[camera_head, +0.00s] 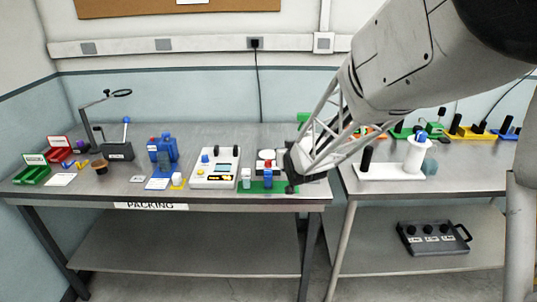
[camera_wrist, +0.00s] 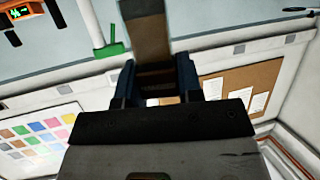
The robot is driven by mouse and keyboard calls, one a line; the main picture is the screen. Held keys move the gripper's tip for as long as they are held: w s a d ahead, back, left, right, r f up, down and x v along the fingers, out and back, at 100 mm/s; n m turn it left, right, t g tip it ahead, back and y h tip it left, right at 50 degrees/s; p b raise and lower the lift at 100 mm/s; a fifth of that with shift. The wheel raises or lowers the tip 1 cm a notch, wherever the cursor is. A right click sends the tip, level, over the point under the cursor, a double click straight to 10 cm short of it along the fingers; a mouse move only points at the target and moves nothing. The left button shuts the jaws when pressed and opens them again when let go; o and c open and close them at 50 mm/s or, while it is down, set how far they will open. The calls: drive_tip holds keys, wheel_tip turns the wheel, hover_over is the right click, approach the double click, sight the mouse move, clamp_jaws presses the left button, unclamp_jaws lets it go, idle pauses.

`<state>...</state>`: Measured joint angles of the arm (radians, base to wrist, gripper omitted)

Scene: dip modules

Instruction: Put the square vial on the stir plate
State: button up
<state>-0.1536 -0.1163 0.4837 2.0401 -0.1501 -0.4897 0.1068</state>
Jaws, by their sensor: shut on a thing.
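My gripper (camera_wrist: 157,82) is shut on a square-sided brown thing (camera_wrist: 150,40), which looks like the square vial; its far end runs out of the top of the wrist view. In the head view my gripper (camera_head: 291,168) is over the right part of the left bench, and the held thing cannot be made out there. I cannot tell for sure which device is the stir plate.
A small white-capped vial (camera_head: 246,180) and a blue vial with a red top (camera_head: 268,180) stand close left of my gripper by a green mat (camera_head: 284,188). A blue device (camera_head: 163,150) stands further left. A white stand (camera_head: 378,173) is on the right bench.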

drive_tip(key=w+a+r+n+g+y, duration=0.2)
drive_tip(key=w+a+r+n+y, duration=0.15)
drive_tip(key=w, duration=0.35)
drive_tip(key=w+a+r+n+g+y, duration=0.1)
drive_tip(key=w+a+r+n+y, duration=0.15)
drive_tip(key=w+r, duration=0.35)
drive_tip(key=n+g+y, duration=0.4)
drive_tip(key=n+g, duration=0.1)
hover_over(268, 154)
drive_tip(key=shift+s, duration=0.15)
wheel_tip(268, 154, down, 14)
idle(0.6)
drive_tip(key=shift+f, duration=0.1)
drive_tip(key=shift+f, duration=1.9)
drive_tip(key=shift+f, duration=0.15)
